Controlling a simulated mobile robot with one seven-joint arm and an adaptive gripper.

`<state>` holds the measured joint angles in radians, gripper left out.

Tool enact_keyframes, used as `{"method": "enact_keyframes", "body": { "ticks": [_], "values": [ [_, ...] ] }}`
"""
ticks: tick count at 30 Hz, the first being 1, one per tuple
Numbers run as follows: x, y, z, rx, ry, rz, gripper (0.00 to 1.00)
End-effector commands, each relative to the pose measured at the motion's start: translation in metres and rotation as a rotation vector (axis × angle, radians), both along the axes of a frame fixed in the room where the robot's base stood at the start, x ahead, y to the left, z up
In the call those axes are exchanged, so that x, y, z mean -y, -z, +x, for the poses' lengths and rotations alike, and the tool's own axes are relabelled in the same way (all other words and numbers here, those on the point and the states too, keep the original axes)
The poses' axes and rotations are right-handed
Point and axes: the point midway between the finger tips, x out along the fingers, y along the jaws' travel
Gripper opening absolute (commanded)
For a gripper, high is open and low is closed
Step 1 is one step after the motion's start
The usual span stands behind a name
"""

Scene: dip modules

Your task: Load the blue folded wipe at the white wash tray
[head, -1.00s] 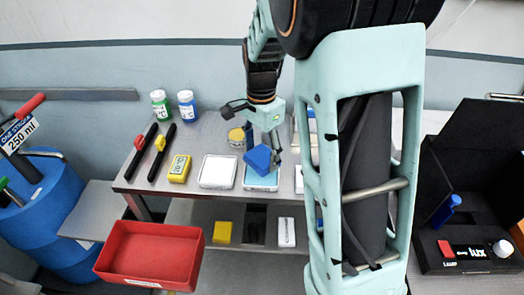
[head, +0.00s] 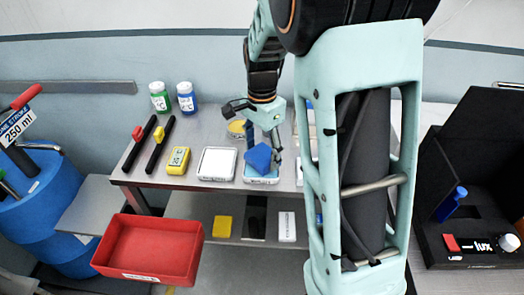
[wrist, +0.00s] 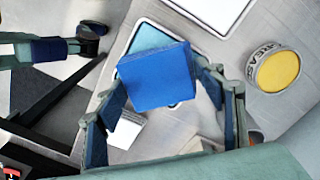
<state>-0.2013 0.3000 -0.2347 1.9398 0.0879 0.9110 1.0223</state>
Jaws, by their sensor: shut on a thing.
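The blue folded wipe (head: 258,158) is tilted between the fingers of my gripper (head: 264,150), which is shut on it. In the wrist view the wipe (wrist: 158,78) shows between both fingers of my gripper (wrist: 165,100). It is over a white-rimmed tray with a light blue inside (head: 262,180) and hides part of it; I cannot tell whether they touch. That tray also shows in the wrist view (wrist: 150,38). A white tray with a white inside (head: 217,163) stands just left of it in the head view, with nothing on it.
A round yellow-topped container (head: 236,128) stands behind the trays. A yellow device (head: 178,160), two dark bars and two bottles (head: 186,98) are to the left. A red bin (head: 150,248) is in front. A black lamp box (head: 470,245) is at right.

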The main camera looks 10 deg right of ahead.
Motion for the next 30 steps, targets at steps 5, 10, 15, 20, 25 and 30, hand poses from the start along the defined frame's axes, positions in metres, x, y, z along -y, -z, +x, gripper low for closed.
{"method": "enact_keyframes", "body": {
  "ticks": [5, 10, 15, 20, 25, 30],
  "values": [
    [0.000, 0.002, 0.000, 0.000, 0.000, 0.000, 0.44],
    [0.000, 0.004, 0.000, 0.000, 0.000, 0.000, 0.44],
    [0.000, 0.006, 0.000, 0.000, 0.000, 0.000, 0.44],
    [0.000, 0.008, 0.000, 0.000, 0.000, 0.000, 0.44],
    [0.000, 0.010, 0.000, 0.000, 0.000, 0.000, 0.44],
    [0.000, 0.010, 0.000, 0.000, 0.000, 0.000, 0.44]
  ]
}}
